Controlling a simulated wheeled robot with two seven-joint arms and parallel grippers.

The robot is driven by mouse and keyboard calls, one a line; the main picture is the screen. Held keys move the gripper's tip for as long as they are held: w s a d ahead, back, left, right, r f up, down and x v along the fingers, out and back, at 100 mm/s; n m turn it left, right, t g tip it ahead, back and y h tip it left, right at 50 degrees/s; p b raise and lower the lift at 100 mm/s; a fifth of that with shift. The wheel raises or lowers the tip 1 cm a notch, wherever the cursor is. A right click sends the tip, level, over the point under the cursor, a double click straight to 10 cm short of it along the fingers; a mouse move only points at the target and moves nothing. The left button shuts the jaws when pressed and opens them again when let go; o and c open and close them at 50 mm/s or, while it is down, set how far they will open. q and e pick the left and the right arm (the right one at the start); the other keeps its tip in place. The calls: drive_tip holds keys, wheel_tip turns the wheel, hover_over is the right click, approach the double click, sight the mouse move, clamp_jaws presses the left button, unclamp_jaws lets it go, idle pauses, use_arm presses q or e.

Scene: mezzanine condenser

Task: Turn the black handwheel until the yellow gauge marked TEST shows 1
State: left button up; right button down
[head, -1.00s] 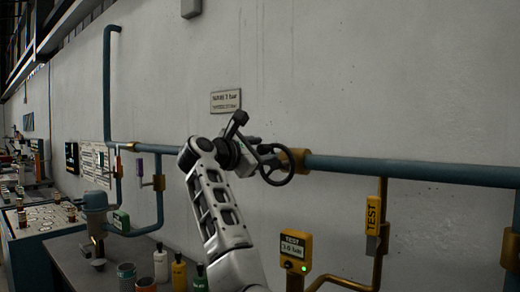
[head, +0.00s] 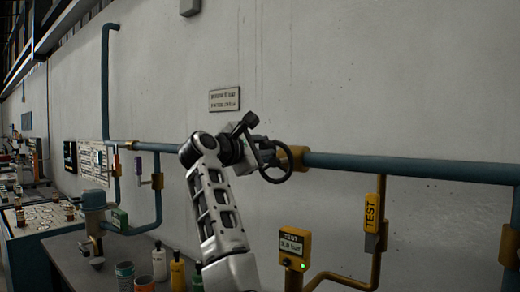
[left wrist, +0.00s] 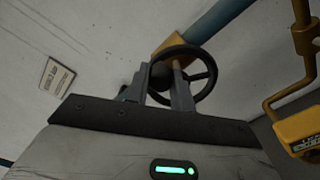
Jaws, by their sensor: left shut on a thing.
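The black handwheel (head: 288,164) sits on the blue pipe at a brass-coloured fitting, right of my left gripper (head: 258,152). The left wrist view shows the spoked handwheel (left wrist: 212,73) close up, with the left gripper's two grey fingers (left wrist: 162,88) shut on its rim at the near left side. Exact finger contact is partly hidden. The yellow TEST gauge (head: 294,249) stands below and right of the wheel, with a green light. Its small display seems to read 3.8 bar. My right gripper is not in view.
The blue pipe (head: 410,168) runs along the wall. A wall sign (head: 224,100) is above the wheel. Bottles and cans stand on a bench (head: 65,255) at lower left.

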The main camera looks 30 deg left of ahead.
sight(286, 158)
use_arm(q)
drive_tip(key=m, duration=0.1)
drive_tip(key=d+m, duration=0.1)
drive_tip(key=m, duration=0.2)
drive_tip(key=shift+s+d+f+m+b, duration=0.1)
drive_tip(key=shift+d+f+m+b, duration=0.15)
drive_tip(key=shift+d+m+b, duration=0.1)
drive_tip(key=m, duration=0.2)
drive_tip(key=shift+d+f+m, duration=0.25)
drive_tip(key=shift+d+m, duration=0.1)
drive_tip(key=shift+d, duration=0.05)
drive_tip(key=m, duration=0.1)
drive_tip(key=d+f+m, duration=0.1)
drive_tip(key=m, duration=0.1)
drive_tip(key=shift+b, duration=0.35)
drive_tip(key=shift+d+f+m, duration=0.15)
drive_tip(key=shift+f+m, duration=0.1)
drive_tip(key=shift+m, duration=0.7)
drive_tip(key=shift+d+f+m, duration=0.15)
drive_tip(key=shift+f+m, duration=0.05)
drive_tip(key=shift+m, duration=0.75)
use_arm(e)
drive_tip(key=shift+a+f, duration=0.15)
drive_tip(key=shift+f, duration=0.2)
use_arm(q)
drive_tip(key=o, duration=0.9)
drive_tip(key=shift+s, duration=0.1)
drive_tip(key=shift+o, duration=0.5)
drive_tip(key=shift+s, duration=0.1)
